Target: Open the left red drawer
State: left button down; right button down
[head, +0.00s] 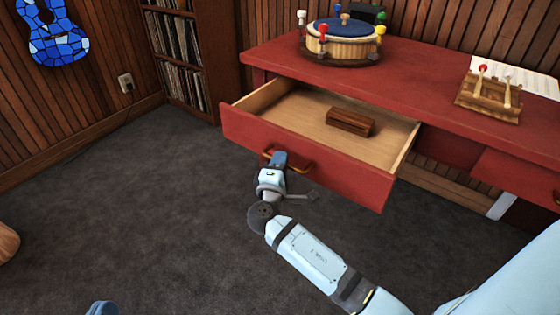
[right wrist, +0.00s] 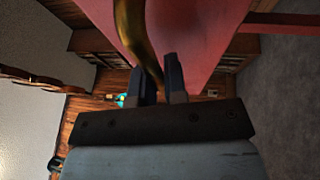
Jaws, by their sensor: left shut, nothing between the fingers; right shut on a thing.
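The left red drawer (head: 330,166) stands pulled far out of the red desk (head: 420,75) in the head view. A small brown wooden block (head: 350,121) lies inside on the drawer's pale wooden floor. A curved brass handle (head: 298,164) is on the drawer's red front. My right gripper (head: 278,158) is at the handle's left part and shut on it. In the right wrist view, the handle (right wrist: 140,40) passes between the two dark fingers (right wrist: 160,80). Only a bit of my left gripper (head: 102,308) shows at the bottom edge, its fingertips unclear.
On the desk top stand a round wooden drum-like piece with coloured pegs (head: 343,42) and a wooden stand with mallets (head: 490,95). A record shelf (head: 180,60) stands at the back left. The carpet (head: 130,200) left of the drawer is clear.

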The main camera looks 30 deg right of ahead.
dwell(0.3)
pick_arm(q)
jog(key=shift+r, duration=0.1)
pick_arm(e)
jog(key=c, duration=1.2)
grip_release()
